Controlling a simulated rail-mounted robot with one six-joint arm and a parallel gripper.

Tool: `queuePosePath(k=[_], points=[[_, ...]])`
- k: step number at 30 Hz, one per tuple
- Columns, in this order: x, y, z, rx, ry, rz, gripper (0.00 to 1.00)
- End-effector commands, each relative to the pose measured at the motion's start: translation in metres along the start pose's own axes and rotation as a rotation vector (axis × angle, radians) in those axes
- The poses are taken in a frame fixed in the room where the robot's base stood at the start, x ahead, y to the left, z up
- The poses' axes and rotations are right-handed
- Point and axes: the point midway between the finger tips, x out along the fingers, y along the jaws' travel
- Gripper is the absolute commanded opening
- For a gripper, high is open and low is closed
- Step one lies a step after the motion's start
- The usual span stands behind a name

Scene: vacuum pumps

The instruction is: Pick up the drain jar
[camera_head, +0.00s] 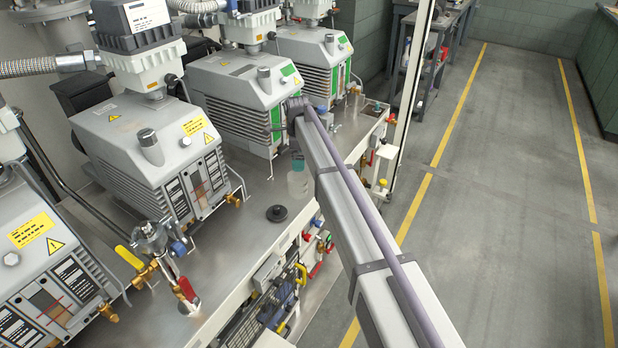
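Grey vacuum pumps (150,140) stand in a row along the bench (235,240). A black round cap (276,213) lies left of the jar. A valve with a yellow handle (155,250) stands at the front left. The floor at right is clear.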

Motion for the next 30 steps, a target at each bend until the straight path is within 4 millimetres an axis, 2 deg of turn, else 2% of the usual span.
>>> queuePosePath(k=[3,8,15,17,22,30], points=[[0.0,0.001,0.0,0.074,0.0,0.0,1.0],[0.006,0.001,0.0,0.09,0.0,0.0,1.0],[0.054,0.001,0.0,0.088,0.0,0.0,1.0],[0.06,0.001,0.0,0.088,0.0,0.0,1.0],[0.061,0.001,-0.001,0.087,0.0,0.0,1.0],[0.111,0.002,-0.004,0.088,0.0,0.0,1.0]])
